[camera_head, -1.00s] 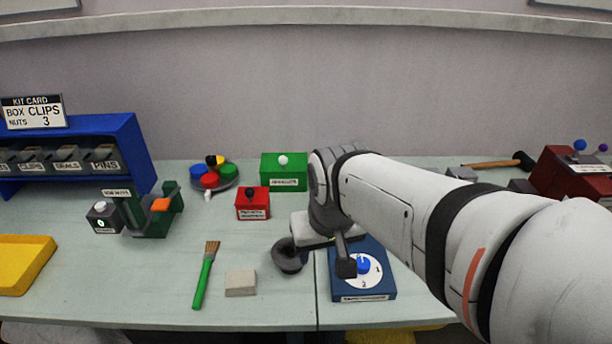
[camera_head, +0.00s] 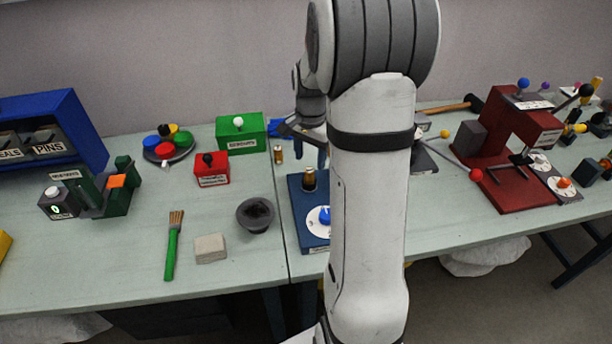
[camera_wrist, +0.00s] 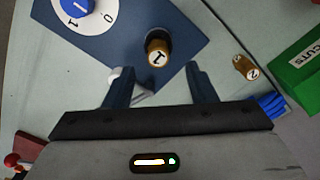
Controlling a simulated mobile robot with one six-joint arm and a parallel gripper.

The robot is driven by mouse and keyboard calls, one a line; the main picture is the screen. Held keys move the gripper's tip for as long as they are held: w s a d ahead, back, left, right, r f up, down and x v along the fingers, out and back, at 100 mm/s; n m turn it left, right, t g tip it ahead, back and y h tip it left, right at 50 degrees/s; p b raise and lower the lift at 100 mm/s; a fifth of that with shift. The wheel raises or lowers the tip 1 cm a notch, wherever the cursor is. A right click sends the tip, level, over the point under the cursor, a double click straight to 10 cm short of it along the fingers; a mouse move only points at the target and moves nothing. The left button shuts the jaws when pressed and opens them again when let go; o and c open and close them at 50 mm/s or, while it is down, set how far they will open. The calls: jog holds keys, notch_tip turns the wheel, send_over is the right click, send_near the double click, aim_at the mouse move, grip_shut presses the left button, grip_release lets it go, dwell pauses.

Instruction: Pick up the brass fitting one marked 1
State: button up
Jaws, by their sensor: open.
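In the head view the same fitting (camera_head: 309,181) stands upright at the back of the blue box (camera_head: 297,219). My gripper (camera_wrist: 160,78) is open, its two blue fingers on either side of the fitting's line in the wrist view and apart from it. In the head view my gripper (camera_head: 304,140) is behind the fitting, partly hidden by my arm. A second brass fitting marked 2 (camera_wrist: 244,67) stands on the table.
The second fitting (camera_head: 278,153) stands by the green box (camera_head: 241,133). A red box (camera_head: 211,170), a dark round bowl (camera_head: 256,214) and a beige block (camera_head: 210,248) lie to the left. A red machine (camera_head: 490,150) stands to the right.

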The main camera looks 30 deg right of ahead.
aim_at(309, 170)
jog(key=f, duration=0.5)
jog(key=shift+s+a+f+p, duration=0.2)
jog(key=shift+f+p, duration=0.1)
jog(key=shift+p, duration=0.1)
grip_shut()
